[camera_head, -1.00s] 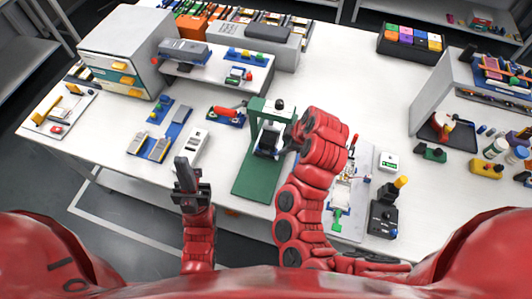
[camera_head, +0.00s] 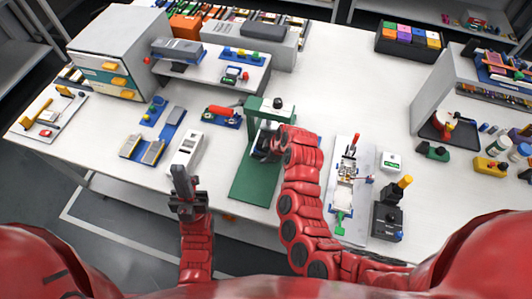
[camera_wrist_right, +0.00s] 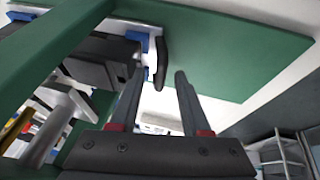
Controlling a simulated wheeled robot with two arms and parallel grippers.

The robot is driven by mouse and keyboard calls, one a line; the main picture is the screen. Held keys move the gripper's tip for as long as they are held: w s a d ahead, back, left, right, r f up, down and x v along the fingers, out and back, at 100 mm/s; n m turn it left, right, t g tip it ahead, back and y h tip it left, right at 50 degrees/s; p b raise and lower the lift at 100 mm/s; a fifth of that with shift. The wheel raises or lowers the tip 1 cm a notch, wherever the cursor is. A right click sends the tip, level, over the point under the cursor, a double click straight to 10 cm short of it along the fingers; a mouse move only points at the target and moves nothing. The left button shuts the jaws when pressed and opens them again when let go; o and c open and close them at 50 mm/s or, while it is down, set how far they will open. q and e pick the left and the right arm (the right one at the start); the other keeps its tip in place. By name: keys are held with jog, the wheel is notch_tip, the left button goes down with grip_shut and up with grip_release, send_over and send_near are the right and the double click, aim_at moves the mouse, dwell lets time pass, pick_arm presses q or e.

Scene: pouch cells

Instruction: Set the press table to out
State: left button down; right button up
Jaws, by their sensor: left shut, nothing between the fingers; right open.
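The press (camera_head: 256,180) has a green base plate and a green upright frame with a black knob on top. My right gripper (camera_head: 264,152) is at the press frame, above the base, its fingers partly hidden by my red arm. In the right wrist view the right gripper (camera_wrist_right: 160,82) is open, with a dark upright handle (camera_wrist_right: 161,62) just beyond and between its fingertips; I cannot tell whether they touch. The green base (camera_wrist_right: 235,50) and a dark block (camera_wrist_right: 95,58) are beside it. The press table itself is mostly hidden. My left gripper (camera_head: 180,180) is shut and empty near the front edge.
A white device (camera_head: 187,150) lies left of the press. A white board with a lever fixture (camera_head: 345,190) and a black box with a yellow knob (camera_head: 388,215) stand to the right. A grey drawer cabinet (camera_head: 115,55) stands at back left. The table middle behind the press is clear.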

jog(key=shift+f, duration=0.15)
grip_shut()
dwell(1.4)
